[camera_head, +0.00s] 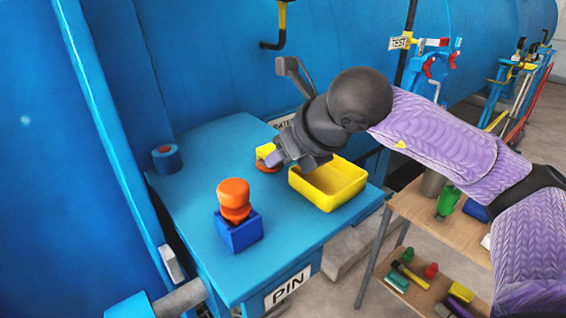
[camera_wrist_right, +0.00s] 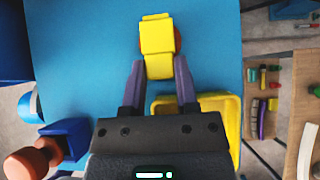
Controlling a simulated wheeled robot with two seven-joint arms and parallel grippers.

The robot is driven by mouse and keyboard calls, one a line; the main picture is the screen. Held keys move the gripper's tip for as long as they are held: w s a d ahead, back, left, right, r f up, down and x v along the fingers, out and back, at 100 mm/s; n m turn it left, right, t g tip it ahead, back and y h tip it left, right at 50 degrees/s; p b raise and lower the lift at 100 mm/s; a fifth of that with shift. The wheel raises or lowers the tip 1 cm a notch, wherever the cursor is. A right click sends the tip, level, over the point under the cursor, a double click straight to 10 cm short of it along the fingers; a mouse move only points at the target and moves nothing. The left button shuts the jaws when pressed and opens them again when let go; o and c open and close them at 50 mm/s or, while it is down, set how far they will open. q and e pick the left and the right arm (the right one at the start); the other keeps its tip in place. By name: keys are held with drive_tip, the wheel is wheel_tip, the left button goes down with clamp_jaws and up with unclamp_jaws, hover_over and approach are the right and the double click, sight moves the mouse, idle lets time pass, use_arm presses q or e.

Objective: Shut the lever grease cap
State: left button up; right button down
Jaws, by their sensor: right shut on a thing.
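The lever grease cap shows as a yellow block-like lever (camera_head: 264,150) over a round orange-red part (camera_head: 267,167) on the blue table. My right gripper (camera_head: 279,158) reaches it from the upper right and is shut on the yellow lever. In the right wrist view the yellow lever (camera_wrist_right: 157,42) sits between the two purple fingers of my right gripper (camera_wrist_right: 160,70). A bit of the orange-red part shows behind its right edge. The gripper hides part of the cap, so its exact closure cannot be told. My left gripper is not in view.
A yellow open tray (camera_head: 357,190) stands close to the right of the cap. An orange knob (camera_head: 234,195) on a blue box (camera_head: 238,231) is nearer the front.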

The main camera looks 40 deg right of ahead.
idle(0.3)
drive_tip(key=shift+c, duration=1.8)
unclamp_jaws()
drive_tip(key=p+v, duration=0.1)
drive_tip(key=v, duration=0.9)
